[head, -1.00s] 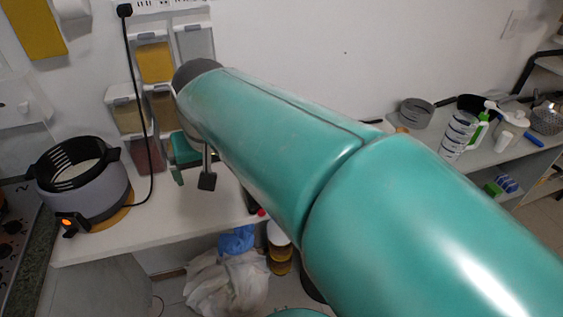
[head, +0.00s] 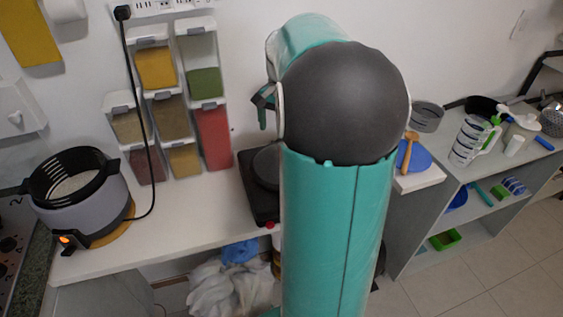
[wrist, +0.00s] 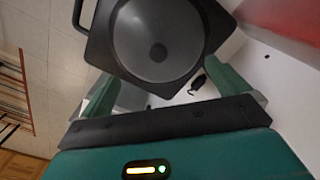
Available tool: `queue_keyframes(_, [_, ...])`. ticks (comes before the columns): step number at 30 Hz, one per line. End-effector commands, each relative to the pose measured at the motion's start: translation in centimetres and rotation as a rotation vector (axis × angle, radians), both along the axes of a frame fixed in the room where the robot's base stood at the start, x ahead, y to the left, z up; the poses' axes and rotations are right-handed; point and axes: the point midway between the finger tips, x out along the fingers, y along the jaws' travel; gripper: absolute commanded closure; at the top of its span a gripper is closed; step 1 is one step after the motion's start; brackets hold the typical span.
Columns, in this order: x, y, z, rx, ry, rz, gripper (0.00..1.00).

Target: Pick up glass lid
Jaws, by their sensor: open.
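A round, dark grey see-through disc with a small dark knob at its centre, which looks like the glass lid (wrist: 150,35), lies on a black square hot plate (wrist: 98,48) in the wrist view. In the head view the lid (head: 267,166) is partly hidden behind my arm, on the hot plate (head: 262,205). My gripper (wrist: 170,88) is open and empty, its two green fingers apart, with the lid beyond them in the wrist view. In the head view one green finger of my gripper (head: 263,115) shows above the lid; the rest is hidden.
Spice dispensers (head: 170,115) stand against the wall left of the hot plate. A grey pot with a black basket (head: 80,190) stands at the counter's left. A blue plate with a wooden spoon (head: 418,160) lies right of my arm. The white counter (head: 190,210) is clear between pot and hot plate.

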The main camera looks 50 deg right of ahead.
Motion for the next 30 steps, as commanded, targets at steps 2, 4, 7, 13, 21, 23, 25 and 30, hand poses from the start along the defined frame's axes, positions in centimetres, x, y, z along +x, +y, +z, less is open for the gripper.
queue_keyframes(2, [0.0, 0.0, -1.4, 0.002, 0.002, 0.001, 0.0])
queue_keyframes(4, [0.0, 0.1, -2.3, 0.001, 0.001, 0.001, 0.0])
queue_keyframes(7, [0.1, 0.0, -2.9, -0.001, 0.0, 0.001, 0.0])
queue_keyframes(13, [0.1, 0.0, -5.3, 0.003, 0.002, 0.0, 0.0])
queue_keyframes(21, [0.2, -0.1, -8.2, -0.001, -0.001, 0.002, 0.0])
queue_keyframes(23, [0.3, -0.1, -8.2, -0.002, -0.002, 0.002, 0.0])
queue_keyframes(25, [0.3, -0.1, -8.2, -0.002, -0.002, 0.002, 0.0])
queue_keyframes(30, [0.2, -0.1, -8.1, -0.001, -0.001, 0.002, 0.2])
